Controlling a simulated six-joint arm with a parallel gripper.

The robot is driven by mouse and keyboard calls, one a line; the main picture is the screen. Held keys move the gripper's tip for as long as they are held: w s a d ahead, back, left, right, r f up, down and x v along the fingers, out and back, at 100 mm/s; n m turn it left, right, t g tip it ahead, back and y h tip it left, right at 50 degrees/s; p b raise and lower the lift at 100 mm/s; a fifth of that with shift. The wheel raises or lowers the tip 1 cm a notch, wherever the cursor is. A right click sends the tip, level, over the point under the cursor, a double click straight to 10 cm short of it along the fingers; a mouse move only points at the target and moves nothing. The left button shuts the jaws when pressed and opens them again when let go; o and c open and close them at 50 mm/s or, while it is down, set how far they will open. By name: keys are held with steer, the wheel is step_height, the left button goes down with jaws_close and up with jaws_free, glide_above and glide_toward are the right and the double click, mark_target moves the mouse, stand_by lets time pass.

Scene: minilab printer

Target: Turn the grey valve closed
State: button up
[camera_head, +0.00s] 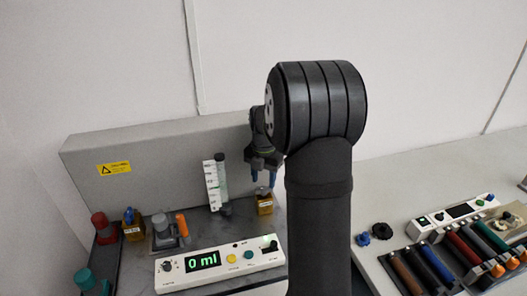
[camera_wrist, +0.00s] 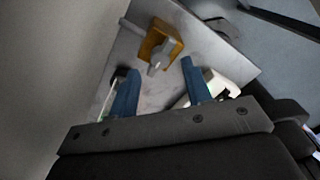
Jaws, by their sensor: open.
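The grey valve (camera_wrist: 158,57) is a grey handle on a yellow-orange block, seen in the wrist view just beyond the fingertips. In the head view, its yellow block (camera_head: 265,207) stands on the dark bench top, right of the syringe, with the handle small on top. My gripper (camera_head: 263,181) is above this block, pointing down. In the wrist view, the blue fingers of my gripper (camera_wrist: 160,68) are spread apart, with the grey handle between and ahead of their tips. I cannot tell whether the fingers touch it. Nothing is held.
A white panel (camera_head: 220,264) reading 0 ml lies in front of the block. A graduated syringe (camera_head: 213,186) stands left of my gripper. A blue-handled yellow valve (camera_head: 133,226) and red knob (camera_head: 102,228) are farther left. A grey wall box (camera_head: 165,160) stands behind.

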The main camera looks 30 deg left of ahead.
mark_target(264, 188)
step_height(264, 188, up, 14)
stand_by(0.3)
steer(key=shift+f, duration=0.15)
step_height(264, 188, down, 17)
steer(key=shift+f, duration=0.15)
stand_by(0.7)
